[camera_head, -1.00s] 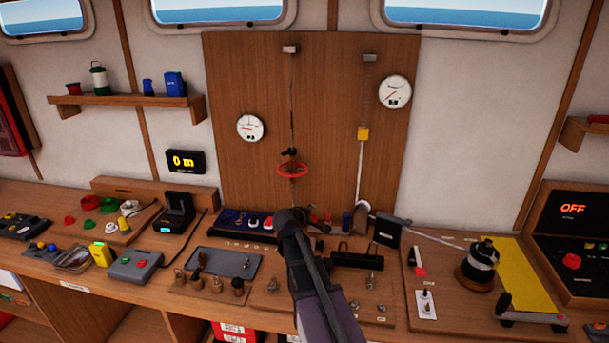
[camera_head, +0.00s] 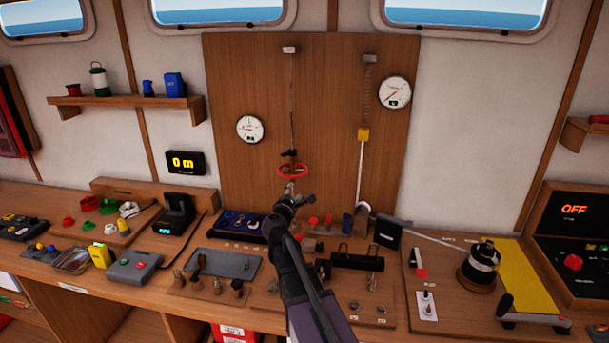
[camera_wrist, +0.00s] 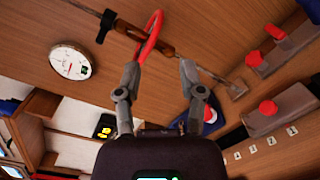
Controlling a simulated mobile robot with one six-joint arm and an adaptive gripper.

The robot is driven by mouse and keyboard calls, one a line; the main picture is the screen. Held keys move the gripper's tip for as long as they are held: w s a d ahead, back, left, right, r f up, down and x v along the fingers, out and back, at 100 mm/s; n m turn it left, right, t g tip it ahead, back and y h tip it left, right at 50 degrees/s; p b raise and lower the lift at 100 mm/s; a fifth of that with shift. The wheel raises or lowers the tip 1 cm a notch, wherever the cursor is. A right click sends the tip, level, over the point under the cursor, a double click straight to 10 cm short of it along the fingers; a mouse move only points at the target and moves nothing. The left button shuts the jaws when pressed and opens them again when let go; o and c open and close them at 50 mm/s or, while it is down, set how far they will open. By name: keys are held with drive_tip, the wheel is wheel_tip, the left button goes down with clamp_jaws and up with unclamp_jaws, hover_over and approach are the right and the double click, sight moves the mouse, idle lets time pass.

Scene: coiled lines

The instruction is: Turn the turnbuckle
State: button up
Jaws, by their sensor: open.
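The turnbuckle hangs on a vertical line in front of the wooden panel, with a red ring handwheel (camera_head: 292,171) around its lower part. In the wrist view the red ring (camera_wrist: 150,35) and the turnbuckle's brown body (camera_wrist: 153,42) lie just beyond my fingertips, tilted across the picture. My gripper (camera_head: 291,188) is open, just below the red ring in the head view. In the wrist view my gripper (camera_wrist: 160,72) has its fingers apart with nothing between them. The left fingertip appears close to the ring; I cannot tell whether it touches.
A round gauge (camera_head: 249,129) is left of the line, and another gauge (camera_head: 395,92) is at the upper right. Red knobs (camera_wrist: 268,107) and a blue tray (camera_head: 236,226) sit on the bench below.

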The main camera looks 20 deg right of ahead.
sight(304, 174)
drive_tip(key=shift+w+d, duration=0.1)
drive_tip(key=x, duration=1.3)
drive_tip(key=shift+w+d, duration=0.15)
drive_tip(key=shift+d, duration=0.05)
clamp_jaws()
